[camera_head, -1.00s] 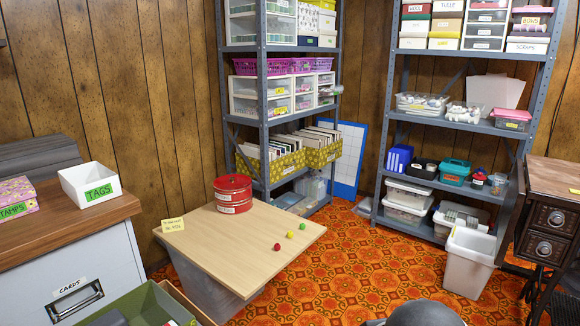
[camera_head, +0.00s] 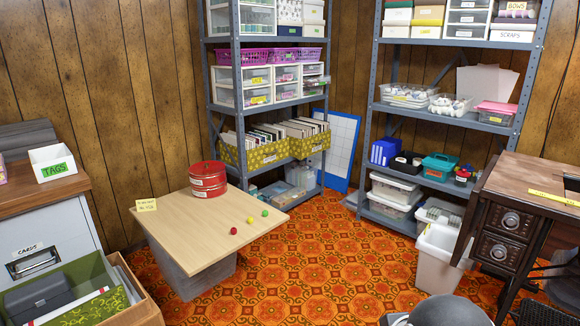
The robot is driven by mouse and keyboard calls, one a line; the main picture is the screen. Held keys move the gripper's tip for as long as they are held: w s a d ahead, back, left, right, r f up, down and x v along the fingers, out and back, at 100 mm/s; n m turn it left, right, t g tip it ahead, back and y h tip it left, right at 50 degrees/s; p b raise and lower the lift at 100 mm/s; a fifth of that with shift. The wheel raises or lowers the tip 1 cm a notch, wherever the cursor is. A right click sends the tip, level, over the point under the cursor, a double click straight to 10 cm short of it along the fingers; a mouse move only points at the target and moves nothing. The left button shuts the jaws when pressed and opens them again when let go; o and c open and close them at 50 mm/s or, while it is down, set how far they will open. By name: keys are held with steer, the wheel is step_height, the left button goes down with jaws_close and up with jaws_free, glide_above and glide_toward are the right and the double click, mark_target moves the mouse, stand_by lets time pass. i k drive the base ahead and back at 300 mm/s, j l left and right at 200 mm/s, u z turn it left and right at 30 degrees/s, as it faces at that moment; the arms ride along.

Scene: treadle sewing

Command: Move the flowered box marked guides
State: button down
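Two yellow-green flowered boxes hold upright envelopes or cards on a shelf of the left metal rack. One is the left flowered box (camera_head: 257,156), the other is the right flowered box (camera_head: 311,145). Each has a small yellow label that is too small to read, so I cannot tell which, if either, is marked guides. A sliver of a pink box shows at the far left edge, with no readable marking.
A low wooden-topped table (camera_head: 205,231) with red tins (camera_head: 208,179) and three small balls stands before the left rack (camera_head: 237,75). A white bin (camera_head: 436,262) and sewing table (camera_head: 505,210) stand right. An open green box (camera_head: 75,280) is lower left. Patterned floor between is clear.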

mark_target(308, 137)
steer(key=i+l+u, duration=0.1)
steer(key=i+l, duration=0.85)
steer(key=i, duration=0.4)
steer(key=i+l+u, duration=0.1)
steer(key=i, duration=0.4)
steer(key=i+l, duration=0.2)
steer(key=i, duration=0.3)
steer(key=i+l, duration=0.15)
steer(key=i, duration=0.35)
steer(key=i+l+u, duration=0.1)
steer(key=i, duration=0.35)
steer(key=i+l, duration=0.9)
steer(key=i+j, duration=0.05)
